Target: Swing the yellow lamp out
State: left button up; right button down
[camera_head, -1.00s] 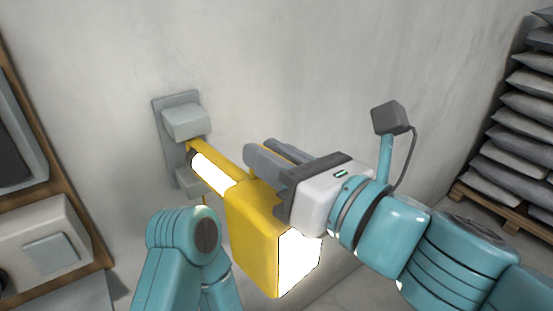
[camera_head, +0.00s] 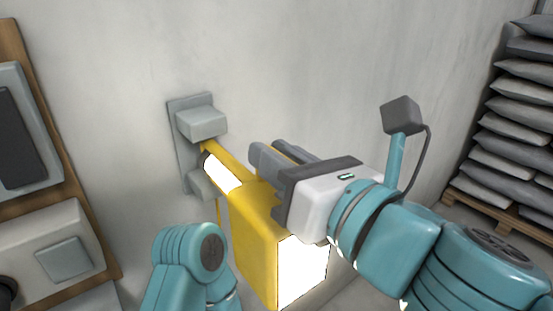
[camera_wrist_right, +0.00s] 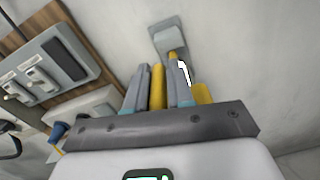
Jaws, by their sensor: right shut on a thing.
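The yellow lamp has a lit white strip and a boxy head (camera_head: 254,232) with a glowing white face. Its yellow arm runs up and left to a grey wall bracket (camera_head: 200,122). My right gripper (camera_head: 268,158) is at the upper right side of the lamp head. In the right wrist view its two grey fingers are shut on a yellow bar of the lamp (camera_wrist_right: 158,88), with more of the yellow lamp (camera_wrist_right: 202,93) just right of the fingers. My left arm shows at the lower left, below the bracket, but its gripper is out of view.
A wooden board (camera_head: 62,160) with grey switch boxes (camera_head: 48,245) is on the wall at the left. A stack of grey sacks (camera_head: 515,125) stands on a pallet (camera_head: 490,208) at the far right. The wall between the lamp and the sacks is bare.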

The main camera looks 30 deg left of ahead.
jog(key=shift+d+r, duration=0.1)
jog(key=shift+r, duration=0.1)
jog(key=c, duration=1.1)
grip_release()
jog(key=shift+f, duration=0.1)
jog(key=p+v, duration=0.4)
jog(key=v, duration=1.2)
jog(key=shift+d, duration=0.2)
jog(key=shift+d, duration=0.1)
